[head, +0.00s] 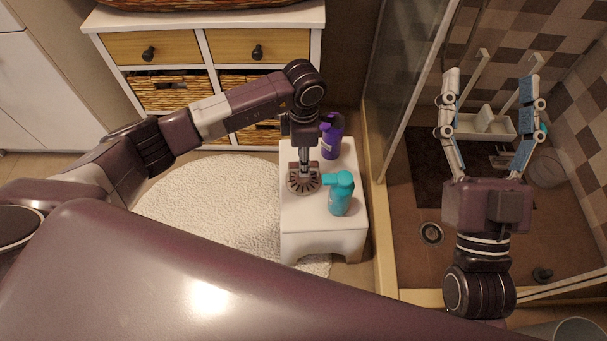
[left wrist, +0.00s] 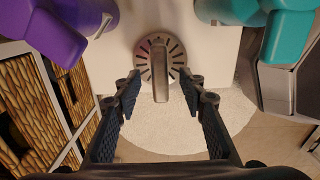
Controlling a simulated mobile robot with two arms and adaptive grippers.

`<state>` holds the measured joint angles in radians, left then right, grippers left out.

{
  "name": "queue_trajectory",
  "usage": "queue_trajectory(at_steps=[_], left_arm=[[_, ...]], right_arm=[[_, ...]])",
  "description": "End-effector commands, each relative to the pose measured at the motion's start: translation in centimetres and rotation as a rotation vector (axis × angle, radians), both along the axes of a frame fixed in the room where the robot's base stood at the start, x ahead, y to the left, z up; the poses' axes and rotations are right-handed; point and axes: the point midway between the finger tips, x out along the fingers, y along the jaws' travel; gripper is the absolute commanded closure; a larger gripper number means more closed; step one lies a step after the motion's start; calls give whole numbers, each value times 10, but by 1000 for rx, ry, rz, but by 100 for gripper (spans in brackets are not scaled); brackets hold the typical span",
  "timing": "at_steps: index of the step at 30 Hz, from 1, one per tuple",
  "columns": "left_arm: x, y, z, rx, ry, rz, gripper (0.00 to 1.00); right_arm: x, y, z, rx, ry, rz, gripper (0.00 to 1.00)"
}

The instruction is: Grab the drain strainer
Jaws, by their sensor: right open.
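The drain strainer (head: 303,180) is a round, slotted metal disc with an upright handle. It sits on the white stool (head: 326,243), between a purple bottle and a teal bottle. In the left wrist view the strainer (left wrist: 160,65) is ahead of my left gripper (left wrist: 160,90). That gripper is open, with a finger on each side of the handle and visible gaps between. In the head view my left gripper points down over the strainer and its fingers are partly hidden by the arm. My right gripper (head: 491,84) is open and empty over the shower area.
The purple bottle (head: 331,136) and the teal bottle (head: 340,195) stand close beside the strainer. A wicker-drawer cabinet (head: 205,80) is behind, a round white rug (head: 215,200) at left. The glass shower panel (head: 402,70) rises to the stool's right.

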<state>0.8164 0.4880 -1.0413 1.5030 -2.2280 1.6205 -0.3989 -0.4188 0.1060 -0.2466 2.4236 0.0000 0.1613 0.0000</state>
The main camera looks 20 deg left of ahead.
Motion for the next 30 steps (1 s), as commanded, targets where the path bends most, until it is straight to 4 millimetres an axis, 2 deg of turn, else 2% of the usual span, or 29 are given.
queue_trajectory(at_steps=[3,9,19,30], left_arm=[[-1,0,-14,-1,3,0,62],[0,1,-27,0,1,0,62],[0,1,-29,0,1,0,62],[0,1,-28,0,1,-1,100]], right_arm=[[-14,-1,16,30,-104,5,32],[-34,-4,37,67,-227,12,32],[-39,-5,42,75,-254,14,32],[-39,-5,42,74,-253,13,32]])
